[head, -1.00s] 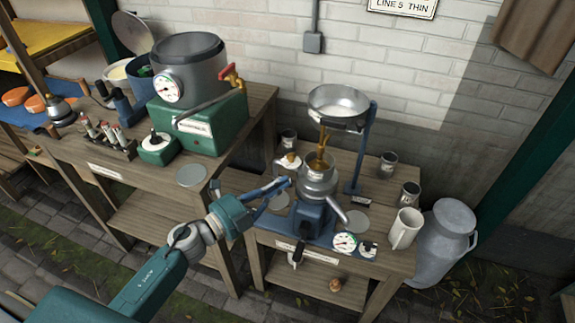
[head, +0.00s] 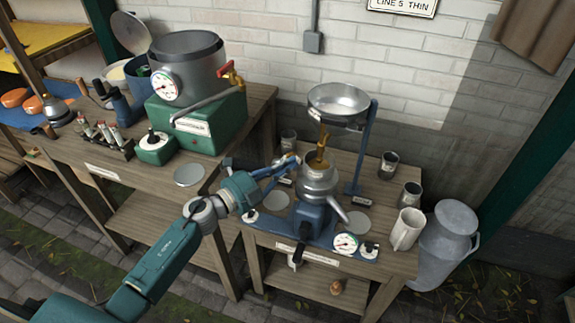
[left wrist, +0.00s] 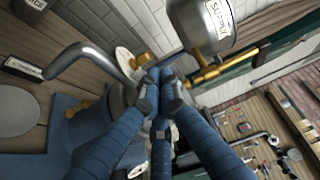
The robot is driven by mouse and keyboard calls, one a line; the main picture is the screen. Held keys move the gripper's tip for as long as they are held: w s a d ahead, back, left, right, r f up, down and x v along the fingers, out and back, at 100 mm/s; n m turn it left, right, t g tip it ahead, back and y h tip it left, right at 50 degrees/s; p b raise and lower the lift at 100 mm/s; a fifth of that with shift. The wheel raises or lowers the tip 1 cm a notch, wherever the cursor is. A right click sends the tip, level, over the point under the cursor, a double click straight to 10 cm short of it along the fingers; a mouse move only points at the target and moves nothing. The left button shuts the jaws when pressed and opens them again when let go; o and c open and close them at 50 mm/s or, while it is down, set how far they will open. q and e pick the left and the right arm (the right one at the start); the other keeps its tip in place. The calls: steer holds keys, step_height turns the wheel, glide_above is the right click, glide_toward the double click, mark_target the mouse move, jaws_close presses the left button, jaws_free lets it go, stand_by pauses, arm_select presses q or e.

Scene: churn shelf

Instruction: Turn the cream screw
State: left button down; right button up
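The cream separator (head: 318,182) is a grey metal body on a blue base, with spouts and a steel bowl (head: 338,100) above it. A small brass piece, apparently the cream screw (left wrist: 142,58), shows just beyond my left fingertips in the left wrist view, against a white disc. In the head view my gripper covers that spot. My left gripper (head: 290,163) is at the separator's upper left side. It also shows in the left wrist view (left wrist: 160,92), its blue fingers converging closely. I cannot tell whether they grip the screw. My right gripper is not in view.
A dial gauge (head: 345,243) sits at the table's front. A green-based boiler (head: 188,75) stands on the left table. A blue post holds the bowl.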

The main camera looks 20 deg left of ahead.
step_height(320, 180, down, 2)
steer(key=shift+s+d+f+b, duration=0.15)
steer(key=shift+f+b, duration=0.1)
steer(key=shift+b, duration=1)
arm_select(q)
steer(key=shift+w+a+m+g+h, duration=0.25)
steer(key=shift+a+m+g+h, duration=0.4)
steer(key=shift+h, duration=0.25)
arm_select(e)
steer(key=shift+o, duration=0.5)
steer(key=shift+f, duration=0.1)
